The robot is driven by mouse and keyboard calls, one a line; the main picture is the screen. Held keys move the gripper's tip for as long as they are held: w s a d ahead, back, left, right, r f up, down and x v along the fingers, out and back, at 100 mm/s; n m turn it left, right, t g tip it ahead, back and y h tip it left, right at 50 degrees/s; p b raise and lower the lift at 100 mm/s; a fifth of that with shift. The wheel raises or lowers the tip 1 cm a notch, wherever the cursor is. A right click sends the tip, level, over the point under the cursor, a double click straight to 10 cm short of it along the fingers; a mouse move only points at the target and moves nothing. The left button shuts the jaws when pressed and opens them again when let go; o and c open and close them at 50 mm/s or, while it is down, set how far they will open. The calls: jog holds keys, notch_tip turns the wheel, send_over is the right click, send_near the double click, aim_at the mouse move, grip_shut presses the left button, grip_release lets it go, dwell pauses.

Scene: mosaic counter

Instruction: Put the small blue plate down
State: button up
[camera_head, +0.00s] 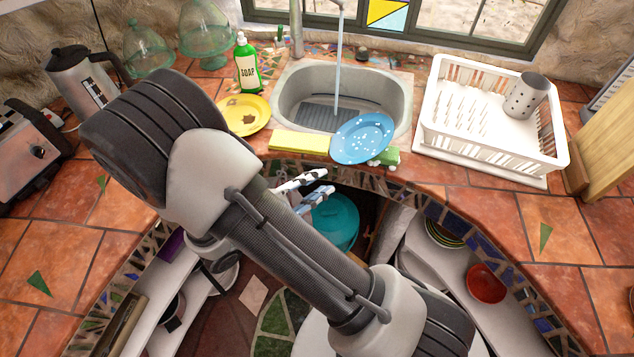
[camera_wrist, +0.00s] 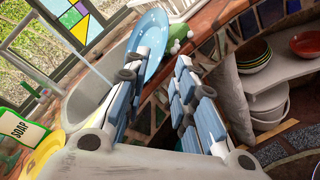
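The small blue plate (camera_head: 362,138) has pale spots and lies at the front right rim of the sink, partly over the basin. Its front edge is close to a green and white item (camera_head: 385,157); I cannot tell whether they touch. My gripper (camera_head: 325,183) is in front of the counter edge, below and left of the plate, apart from it. In the wrist view the fingers of my gripper (camera_wrist: 166,62) are spread with nothing between them. The plate (camera_wrist: 153,40) shows behind the left finger, which hides part of it.
The sink (camera_head: 290,95) has water running from its tap. A yellow sponge (camera_head: 300,142) and a yellow plate (camera_head: 244,114) are to the left. A white dish rack (camera_head: 480,140) stands right. Open shelves with a red bowl (camera_head: 487,284) and a teal pot (camera_head: 338,222) are below.

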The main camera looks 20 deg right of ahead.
jog(key=s+d+r+m+g+y, duration=0.55)
jog(key=s+r+m+g, duration=0.2)
jog(key=s+r, duration=0.25)
jog(key=s+a+r+m+t+y, duration=0.5)
jog(key=a+r+t+y, duration=0.1)
jog(key=r+y, duration=0.3)
jog(key=shift+s+a+r+m+y, duration=0.15)
jog(key=shift+a+r+m+y, duration=0.2)
jog(key=shift+a, duration=0.2)
jog(key=shift+f, duration=0.1)
